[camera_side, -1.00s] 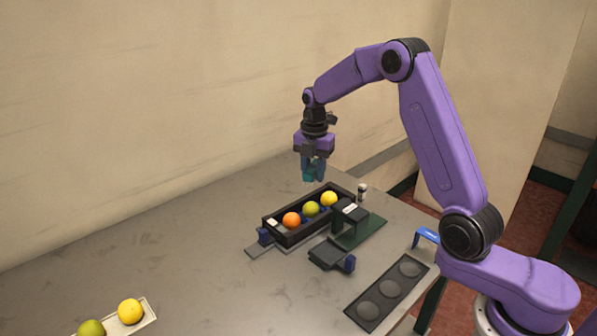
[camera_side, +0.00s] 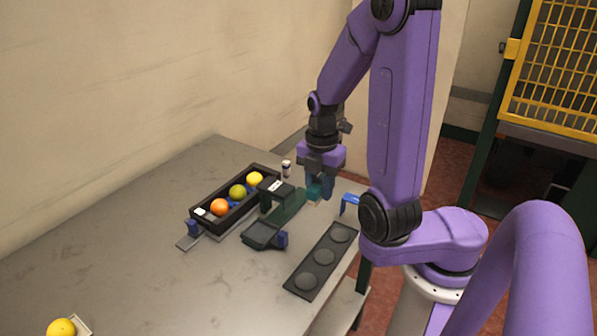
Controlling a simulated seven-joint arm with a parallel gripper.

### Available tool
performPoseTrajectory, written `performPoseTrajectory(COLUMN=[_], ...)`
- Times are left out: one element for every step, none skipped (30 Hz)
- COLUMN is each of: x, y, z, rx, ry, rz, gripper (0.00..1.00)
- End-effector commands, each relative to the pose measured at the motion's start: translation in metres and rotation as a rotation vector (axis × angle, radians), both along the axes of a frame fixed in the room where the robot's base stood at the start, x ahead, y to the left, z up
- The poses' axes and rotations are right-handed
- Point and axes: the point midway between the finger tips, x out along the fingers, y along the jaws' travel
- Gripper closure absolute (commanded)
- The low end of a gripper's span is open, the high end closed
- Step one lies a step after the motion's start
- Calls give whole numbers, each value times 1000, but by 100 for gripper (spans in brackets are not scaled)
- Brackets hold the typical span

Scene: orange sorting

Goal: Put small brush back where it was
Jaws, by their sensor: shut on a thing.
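My gripper (camera_side: 321,188) is shut on the small brush (camera_side: 314,193), a teal piece with a pale tip that points down. The fingers hide part of the brush. I hold it low by the table's right edge, just right of the dark green stand (camera_side: 286,208) and left of a blue bracket (camera_side: 349,203). I cannot tell whether the pale tip touches the table.
A black tray (camera_side: 210,232) holds an orange, a green and a yellow fruit. A small white-capped bottle (camera_side: 286,168) stands behind the stand. A dark square device (camera_side: 262,236) and a black plate with round dips (camera_side: 313,263) lie in front. The left table area is mostly clear.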

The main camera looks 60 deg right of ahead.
Motion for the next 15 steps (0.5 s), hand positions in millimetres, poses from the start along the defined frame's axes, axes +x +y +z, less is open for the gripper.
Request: performPoseTrajectory(x=[-9, -14, -20, -24, -29, -32, -31, -30, -30, -30, -30, -30, -30, -30, -30], y=[3, 5, 7, 9, 10, 12, 11, 11, 11, 11, 11, 11, 11, 11, 11], z=[-1, -2, -2, -3, -4, -7, -12, -15, -20, -23, -27, -31, -35, -40, -46], rx=[-1, 0, -1, 0, 0, 1, 3, 3, 4, 4, 3, 4, 4, 4, 5], ry=[-1, -1, -1, 0, 0, 1, 4, 4, 5, 5, 5, 5, 5, 6, 6], rz=[-11, -18, -27, -32, -39, -43, -42, -41, -40, -40, -39, -39, -39, -40, -40], gripper=[97, 97, 97, 97, 97, 97, 97, 97, 97, 97, 97, 97, 97, 97, 97])
